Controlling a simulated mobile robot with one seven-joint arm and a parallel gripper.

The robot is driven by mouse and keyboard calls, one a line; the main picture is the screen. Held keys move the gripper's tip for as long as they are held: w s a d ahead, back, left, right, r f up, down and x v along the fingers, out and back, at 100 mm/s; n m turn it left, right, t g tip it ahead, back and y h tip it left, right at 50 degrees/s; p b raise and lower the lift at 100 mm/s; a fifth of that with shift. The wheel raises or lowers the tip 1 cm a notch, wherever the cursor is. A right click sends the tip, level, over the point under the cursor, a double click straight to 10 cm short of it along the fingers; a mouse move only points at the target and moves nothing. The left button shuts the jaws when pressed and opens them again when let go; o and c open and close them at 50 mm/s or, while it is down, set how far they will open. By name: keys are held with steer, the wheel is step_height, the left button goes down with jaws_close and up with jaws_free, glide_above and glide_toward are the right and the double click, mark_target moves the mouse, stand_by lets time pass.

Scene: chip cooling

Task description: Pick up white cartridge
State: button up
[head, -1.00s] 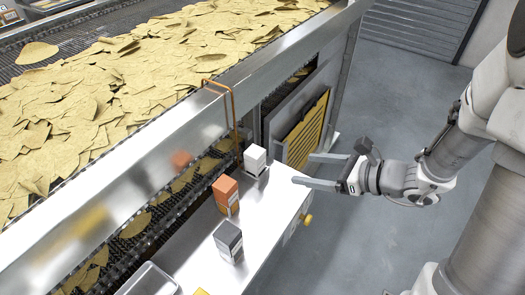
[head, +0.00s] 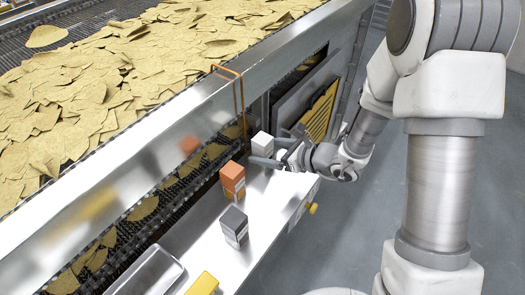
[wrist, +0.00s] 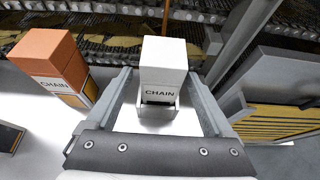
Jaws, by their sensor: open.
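The white cartridge (head: 262,145) stands upright on the metal shelf (head: 272,200) beside the conveyor. In the wrist view the white cartridge (wrist: 163,72) carries the label "CHAIN" and sits between my fingers. My gripper (head: 268,152) reaches in from the right at the cartridge. In the wrist view my gripper (wrist: 160,92) is open, one finger on each side of the cartridge, with a visible gap on both sides.
An orange cartridge (head: 232,178) stands close by, left of my left finger in the wrist view (wrist: 50,62). A dark grey cartridge (head: 234,224), a yellow block (head: 203,284) and a metal tray (head: 148,272) are nearer the front. The conveyor with chips (head: 90,110) runs along the left.

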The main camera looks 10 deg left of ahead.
steer(key=shift+x, duration=0.8)
jaws_close()
